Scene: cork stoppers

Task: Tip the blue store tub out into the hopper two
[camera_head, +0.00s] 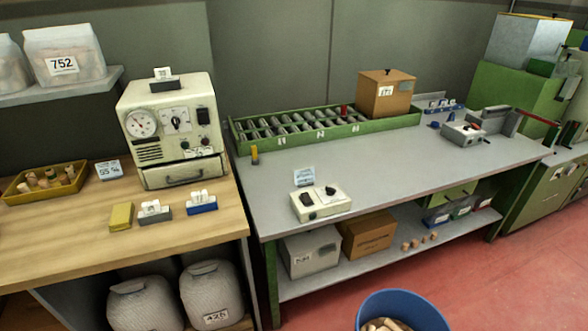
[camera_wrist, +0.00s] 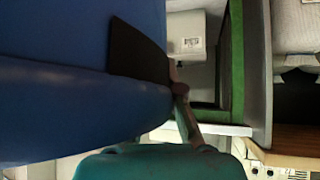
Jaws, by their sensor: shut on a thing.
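The blue tub (camera_head: 405,300) shows at the bottom edge of the head view, with pale corks (camera_head: 383,325) inside. Its lower part is cut off by the frame. In the wrist view the blue tub wall (camera_wrist: 60,45) fills the left side, very close. My gripper (camera_wrist: 142,52) shows there as a dark finger pad against the blue wall, shut on the tub. My gripper is not seen in the head view. A metal hopper (camera_head: 522,40) sits on a green machine (camera_head: 505,90) at the far right. No number is readable on it, so I cannot tell whether it is hopper two.
A wooden bench (camera_head: 75,235) is at left. Red floor (camera_head: 500,285) is open at right.

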